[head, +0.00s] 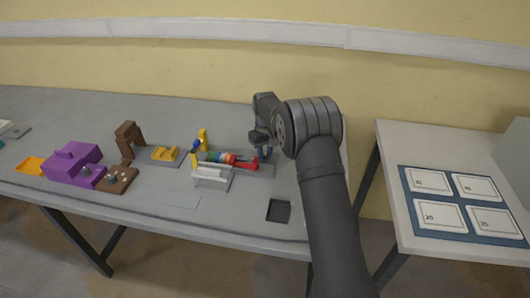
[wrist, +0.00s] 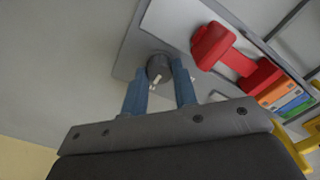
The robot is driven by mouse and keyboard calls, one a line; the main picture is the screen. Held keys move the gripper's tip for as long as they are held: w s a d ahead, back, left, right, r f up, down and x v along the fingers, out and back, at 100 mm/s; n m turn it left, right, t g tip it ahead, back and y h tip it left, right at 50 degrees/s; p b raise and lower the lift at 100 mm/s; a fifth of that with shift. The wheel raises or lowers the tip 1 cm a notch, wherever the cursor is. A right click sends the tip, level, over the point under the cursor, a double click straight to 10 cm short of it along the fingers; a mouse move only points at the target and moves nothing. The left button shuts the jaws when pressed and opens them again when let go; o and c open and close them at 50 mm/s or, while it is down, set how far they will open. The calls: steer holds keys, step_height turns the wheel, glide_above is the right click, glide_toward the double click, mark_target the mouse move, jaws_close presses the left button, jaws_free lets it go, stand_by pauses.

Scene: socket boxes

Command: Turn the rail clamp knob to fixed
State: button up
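The rail clamp knob (wrist: 158,67) is a small dark grey round knob with a white pointer mark, near the end of a grey base plate in the wrist view. My gripper (wrist: 161,78) has two blue fingers, apart, one on each side of the knob. A gap seems to show between the knob and the fingers; I cannot tell if either touches it. A red clamp piece (wrist: 211,45) lies beside the knob on the rail. In the head view my gripper (head: 264,150) is at the right end of the rail fixture, by the red piece (head: 247,163), and the knob cannot be made out.
Coloured blocks (head: 222,157) sit along the rail, left of the red piece, with yellow posts (head: 203,139) near them. A purple box (head: 72,163) and a brown bracket (head: 129,137) stand further left. A dark square recess (head: 278,211) is in front. A side table (head: 393,150) holds cards.

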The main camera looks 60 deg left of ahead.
mark_target(265, 155)
steer(key=shift+o, duration=0.4)
steer(key=shift+r, duration=0.1)
step_height(265, 155, up, 17)
steer(key=shift+r, duration=0.15)
stand_by(0.4)
step_height(265, 155, down, 18)
steer(key=shift+r, duration=0.25)
stand_by(0.5)
